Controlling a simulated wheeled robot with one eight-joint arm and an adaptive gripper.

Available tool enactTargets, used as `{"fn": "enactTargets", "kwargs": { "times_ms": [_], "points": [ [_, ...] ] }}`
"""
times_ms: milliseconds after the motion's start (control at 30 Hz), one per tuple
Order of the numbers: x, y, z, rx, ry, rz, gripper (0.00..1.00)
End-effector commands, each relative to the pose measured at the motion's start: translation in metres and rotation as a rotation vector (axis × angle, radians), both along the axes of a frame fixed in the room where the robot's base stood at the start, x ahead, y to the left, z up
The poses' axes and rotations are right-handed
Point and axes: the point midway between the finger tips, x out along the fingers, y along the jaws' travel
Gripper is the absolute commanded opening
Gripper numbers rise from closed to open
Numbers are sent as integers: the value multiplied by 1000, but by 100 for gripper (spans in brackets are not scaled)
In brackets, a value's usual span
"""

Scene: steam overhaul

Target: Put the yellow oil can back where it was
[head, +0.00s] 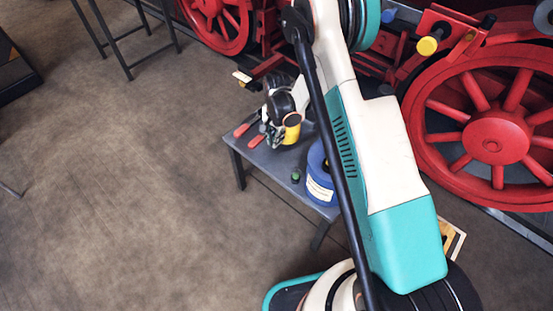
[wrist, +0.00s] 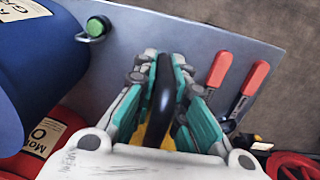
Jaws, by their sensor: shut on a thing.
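The yellow oil can (head: 292,134) is at the small grey table (head: 262,178), among the fingers of my gripper (head: 276,122). In the wrist view my gripper (wrist: 163,68) is shut on the can's black upper part (wrist: 162,95). A strip of the can's yellow body (wrist: 156,129) shows below it, and most of the can is hidden by my fingers and wrist. I cannot tell whether the can touches the tabletop or hangs just above it.
A blue labelled container (head: 319,178) stands at the table's near end, beside a small green-topped item (head: 295,175). Red-handled tools (wrist: 237,90) lie beside my gripper. A red labelled container (wrist: 52,137) shows lower left. Red locomotive wheels (head: 490,138) stand behind; open floor lies left.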

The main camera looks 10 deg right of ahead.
Motion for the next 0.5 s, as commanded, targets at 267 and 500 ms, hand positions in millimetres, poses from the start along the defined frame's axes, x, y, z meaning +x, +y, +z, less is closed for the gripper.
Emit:
{"fn": "enactTargets", "kwargs": {
  "times_ms": [267,500],
  "points": [
    [0,0,-64,0,0,1,0],
    [0,0,-80,0,0,1,0]
  ]
}}
